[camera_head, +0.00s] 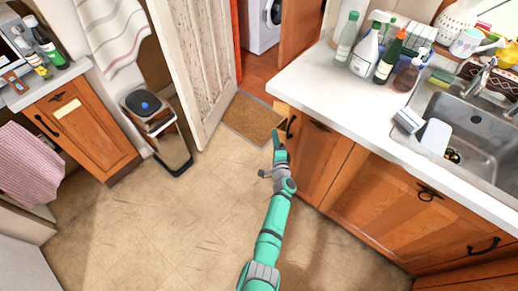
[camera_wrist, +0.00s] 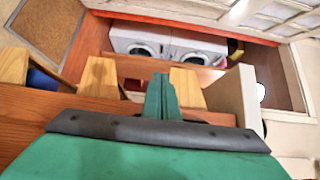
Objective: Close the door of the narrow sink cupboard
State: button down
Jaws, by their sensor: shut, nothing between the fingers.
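The narrow sink cupboard (camera_head: 315,165) is orange wood and stands at the left end of the sink counter. A wooden panel with a dark handle (camera_head: 291,127) shows at its left end; how far the door stands open is unclear. My gripper (camera_head: 277,141) is shut and empty, just left of this end, low beside the panel. In the wrist view my green fingers (camera_wrist: 162,97) are together in front of pale wooden edges (camera_wrist: 98,80) and an orange wood board (camera_wrist: 60,108). My gripper's body hides part of the wood. Whether the fingers touch it I cannot tell.
The counter (camera_head: 375,115) holds several bottles and a sink (camera_head: 470,125). A brown doormat (camera_head: 252,118) lies at the doorway, beside an open white door (camera_head: 195,65). A pedal bin (camera_head: 150,110) stands left. The tiled floor (camera_head: 150,215) is clear.

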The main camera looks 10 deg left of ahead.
jog(key=s+a, duration=0.4)
jog(key=s, duration=0.4)
jog(key=shift+s+a, duration=0.15)
jog(key=shift+s, duration=0.1)
jog(key=s+d+f+n+g+h, duration=0.1)
jog(key=s+d+f+n, duration=0.15)
jog(key=s+d, duration=0.4)
jog(key=s+d+f+n+g+h, duration=0.15)
jog(key=s+d+f, duration=0.25)
jog(key=s, duration=0.6)
jog(key=s+d+r+n+h, duration=0.1)
jog(key=s+d+n, duration=0.1)
jog(key=s, duration=0.5)
jog(key=s+d+r+n+h, duration=0.1)
jog(key=s+d+n, duration=0.1)
jog(key=s, duration=0.4)
jog(key=s+r+n+h, duration=0.1)
jog(key=s+r+n, duration=0.1)
jog(key=s+r, duration=0.35)
jog(key=s+r+n, duration=0.1)
jog(key=s+r, duration=0.2)
jog(key=s, duration=0.5)
jog(key=s+a+r+n, duration=0.1)
jog(key=s+r, duration=0.2)
jog(key=r, duration=0.3)
jog(key=s+a+r+n, duration=0.2)
jog(key=s+r, duration=0.2)
jog(key=r, duration=0.3)
jog(key=shift+s+r+t, duration=0.15)
jog(key=shift+t, duration=0.2)
